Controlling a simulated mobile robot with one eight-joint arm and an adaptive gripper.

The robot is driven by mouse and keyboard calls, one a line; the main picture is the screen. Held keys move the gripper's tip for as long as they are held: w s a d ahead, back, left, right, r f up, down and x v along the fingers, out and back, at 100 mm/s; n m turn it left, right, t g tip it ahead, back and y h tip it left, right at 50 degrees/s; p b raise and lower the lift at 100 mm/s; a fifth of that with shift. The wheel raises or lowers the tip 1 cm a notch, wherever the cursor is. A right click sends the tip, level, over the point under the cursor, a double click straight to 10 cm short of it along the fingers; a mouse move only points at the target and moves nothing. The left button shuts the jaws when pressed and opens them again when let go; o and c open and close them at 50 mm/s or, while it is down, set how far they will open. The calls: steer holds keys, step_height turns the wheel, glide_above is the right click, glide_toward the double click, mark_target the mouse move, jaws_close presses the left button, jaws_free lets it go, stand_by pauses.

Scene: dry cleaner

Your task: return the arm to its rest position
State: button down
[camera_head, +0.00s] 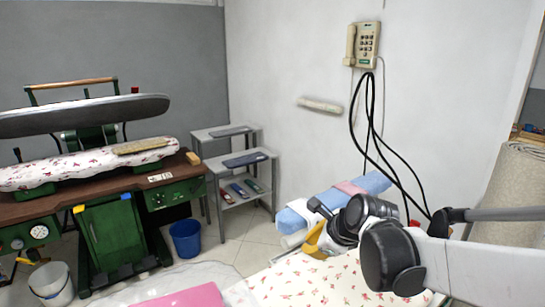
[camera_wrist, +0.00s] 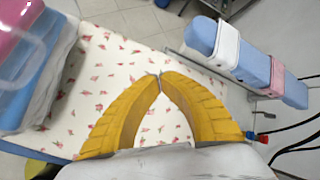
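My gripper (camera_head: 316,243) shows in the head view as a yellow piece at the end of my dark and white arm, which reaches in from the right. In the wrist view its two curved yellow fingers meet at their tips (camera_wrist: 160,76). It is shut, and nothing shows between the fingers but the floral cloth below. The gripper is over the white ironing surface with red flowers (camera_wrist: 110,60), beside a blue padded sleeve board (camera_head: 330,198). Part of that board is hidden behind my arm in the head view.
The sleeve board (camera_wrist: 250,62) runs close along the right in the wrist view. Pink and blue folded items (camera_wrist: 22,60) lie at left. A wall telephone (camera_head: 363,45) has dark cables (camera_head: 372,130) hanging near my arm. A pressing machine (camera_head: 110,205), shelves (camera_head: 240,165) and blue bucket (camera_head: 186,238) stand further back.

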steer(key=s+d+f+n+h+b, duration=0.1)
steer(key=s+d+n, duration=0.3)
steer(key=s+n, duration=0.7)
steer(key=s+d+f+n+h+b, duration=0.1)
steer(key=s+d+n, duration=0.3)
steer(key=s+n, duration=0.7)
steer(key=shift+s+d+f+h+b, duration=0.35)
steer(key=shift+f+h, duration=0.15)
steer(key=shift+h, duration=0.4)
